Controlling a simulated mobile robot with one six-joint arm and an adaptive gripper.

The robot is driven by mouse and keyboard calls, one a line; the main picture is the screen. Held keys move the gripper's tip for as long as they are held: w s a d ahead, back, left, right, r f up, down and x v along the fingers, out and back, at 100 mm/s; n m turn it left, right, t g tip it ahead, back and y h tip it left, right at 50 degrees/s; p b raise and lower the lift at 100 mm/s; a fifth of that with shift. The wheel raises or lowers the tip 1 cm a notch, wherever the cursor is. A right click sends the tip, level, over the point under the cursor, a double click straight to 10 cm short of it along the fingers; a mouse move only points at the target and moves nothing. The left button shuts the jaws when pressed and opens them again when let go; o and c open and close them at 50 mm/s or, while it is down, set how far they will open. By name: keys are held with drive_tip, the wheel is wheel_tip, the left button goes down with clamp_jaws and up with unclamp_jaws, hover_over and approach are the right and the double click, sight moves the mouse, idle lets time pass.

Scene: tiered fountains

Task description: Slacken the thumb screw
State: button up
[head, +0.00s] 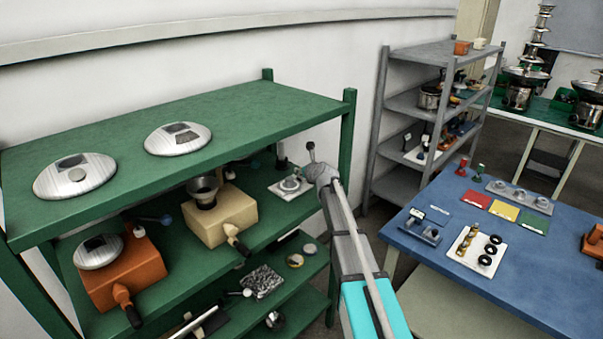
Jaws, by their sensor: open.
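A small pale plate (291,187) lies on the middle board of the green shelf, at its right end. It bears a round metal ring-shaped fitting (290,183). A thin upright with a dark knob (311,146) stands just behind the end of my arm. I cannot tell which small part is the thumb screw. My gripper (316,173) is at the right edge of the plate, under the top board. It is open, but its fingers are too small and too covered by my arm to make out. I see nothing held in it.
The green top board (250,115) with two metal domes overhangs the place. A cream box (219,215) and an orange box (123,270) stand left of the plate. A green post (347,140) is close on the right. A blue table (480,255) stands further right.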

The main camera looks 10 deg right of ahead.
drive_tip(key=shift+b+x, duration=0.4)
drive_tip(key=shift+x, duration=1.15)
clamp_jaws()
drive_tip(key=shift+d, duration=0.25)
drive_tip(key=shift+a, duration=0.2)
